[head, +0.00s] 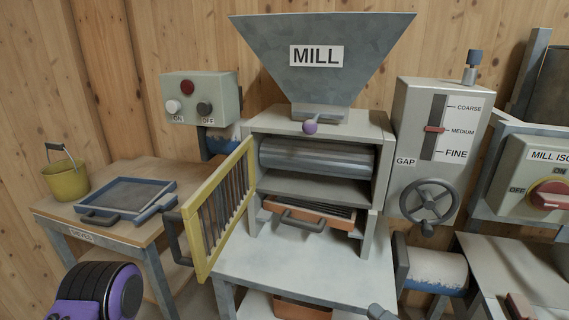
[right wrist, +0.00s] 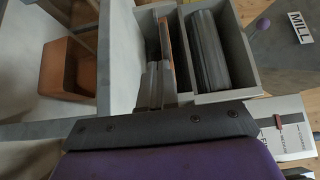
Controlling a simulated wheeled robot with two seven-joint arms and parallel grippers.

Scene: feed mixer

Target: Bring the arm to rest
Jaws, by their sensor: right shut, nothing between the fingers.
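The mill (head: 318,125) stands in the middle of the head view, with its grey hopper on top and a roller inside the open front. Its yellow barred guard (head: 222,207) is swung open to the left. An orange-framed sieve (head: 310,212) sits in the slot below the roller. My right gripper (head: 380,312) shows only as a small grey part at the bottom edge, in front of the mill stand. In the right wrist view its dark jaw part (right wrist: 160,125) is shut and holds nothing; the mill is beyond it. My left gripper is out of view; a purple and black part of my arm shows at lower left.
A side table holds a blue-framed sieve (head: 125,194) and a yellow bucket (head: 67,178). A handwheel (head: 430,201) and gap slider (head: 436,129), near MEDIUM, are right of the mill. The isolator (head: 545,192) is far right. An orange-brown bin (right wrist: 67,68) sits below.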

